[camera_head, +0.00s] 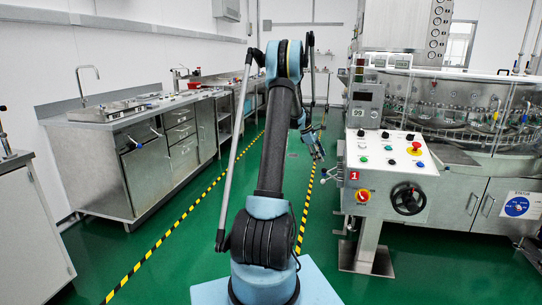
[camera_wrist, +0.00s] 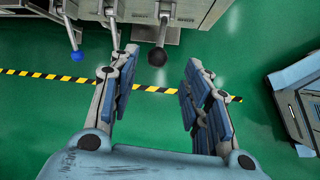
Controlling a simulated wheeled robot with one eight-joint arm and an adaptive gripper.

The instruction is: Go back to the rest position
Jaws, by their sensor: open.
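My gripper (camera_head: 318,152) hangs at the end of my arm, in front of my body and just left of the control panel in the head view. In the wrist view my gripper (camera_wrist: 158,92) points down at the green floor with its two fingers spread wide apart. Nothing is between the fingers. A dark round knob (camera_wrist: 157,57) on a lever shows beyond the fingertips, and a blue knob (camera_wrist: 77,56) on another lever is to its left. Neither is touched by the fingers.
The control panel (camera_head: 385,150) with several buttons and a black handwheel (camera_head: 408,198) stands close on the right, before the washer (camera_head: 455,110). A steel counter (camera_head: 110,150) runs along the left wall. Green floor with yellow-black tape (camera_head: 165,235) is clear between them.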

